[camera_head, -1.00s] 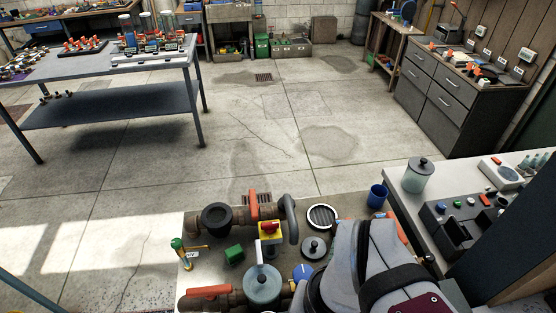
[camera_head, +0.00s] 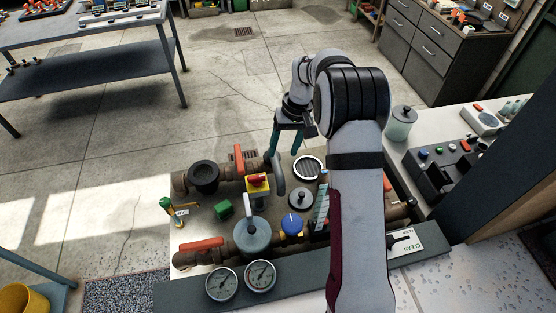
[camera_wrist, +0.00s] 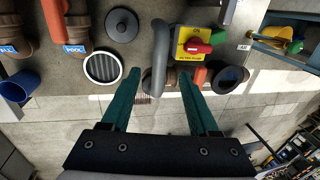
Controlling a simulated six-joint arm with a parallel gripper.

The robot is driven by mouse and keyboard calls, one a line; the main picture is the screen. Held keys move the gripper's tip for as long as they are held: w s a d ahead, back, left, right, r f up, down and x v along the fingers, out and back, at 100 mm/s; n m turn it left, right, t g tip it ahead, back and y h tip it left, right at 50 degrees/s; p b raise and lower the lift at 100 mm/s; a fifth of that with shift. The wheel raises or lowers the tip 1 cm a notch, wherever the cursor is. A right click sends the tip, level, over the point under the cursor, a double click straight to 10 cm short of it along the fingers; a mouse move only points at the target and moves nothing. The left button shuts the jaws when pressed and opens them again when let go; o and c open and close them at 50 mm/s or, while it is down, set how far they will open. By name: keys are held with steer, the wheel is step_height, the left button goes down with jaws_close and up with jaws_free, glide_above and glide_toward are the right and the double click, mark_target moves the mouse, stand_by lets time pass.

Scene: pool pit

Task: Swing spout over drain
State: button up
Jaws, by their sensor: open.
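The spout is a grey curved pipe (camera_head: 279,174) at the right end of the upper brown pipe, beside the red-and-yellow knob. In the wrist view the spout (camera_wrist: 160,48) runs down the picture between my two teal fingers. My gripper (camera_head: 285,153) is open, fingers pointing down around the spout's outer end; I cannot tell whether either finger touches it. The wrist view also shows the open gripper (camera_wrist: 158,72). The drain is a round, white-rimmed grate (camera_head: 308,168) right of the spout; it lies left of my fingers in the wrist view (camera_wrist: 103,67).
A round dark lid (camera_head: 300,199) sits just below the drain. An orange-handled valve (camera_head: 239,160) and a red-and-yellow knob (camera_head: 258,184) stand left of the spout. A blue cup (camera_wrist: 20,87) stands beyond the drain. The floor behind the bench is open.

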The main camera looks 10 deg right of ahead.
mark_target(278, 166)
steer(key=f, duration=0.3)
steer(key=a+f, duration=0.1)
steer(key=f, duration=0.2)
steer(key=shift+a+f, duration=0.2)
steer(key=shift+f, duration=0.2)
jaws_close()
stand_by(0.9)
